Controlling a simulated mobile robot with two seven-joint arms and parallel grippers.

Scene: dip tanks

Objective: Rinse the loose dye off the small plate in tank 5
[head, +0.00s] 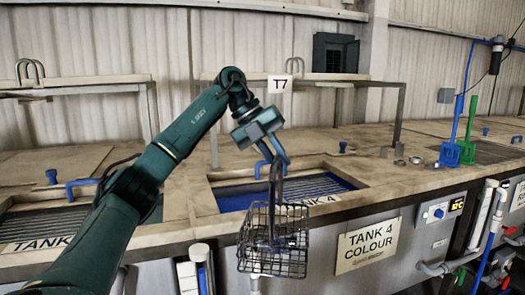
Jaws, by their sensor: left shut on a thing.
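My left gripper (276,156) is shut on the upright handle (275,190) of a wire basket (272,262). The basket hangs upright in front of the tank 4 front panel, near the front edge of the bench. A dark shape shows through the mesh, but I cannot tell whether it is the small plate. Behind the basket is the open tank 4 (225,200), with dark slats and blue inside. No sign for tank 5 can be read; a dark slatted opening (485,152) lies farther right. My right gripper is not in view.
The "TANK 4 COLOUR" sign (368,245) is on the front panel. A blue paddle (450,154) and a green paddle (467,150) stand at the right opening. Small metal pieces (415,160) lie on the bench. Pipes (480,235) run down the right front.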

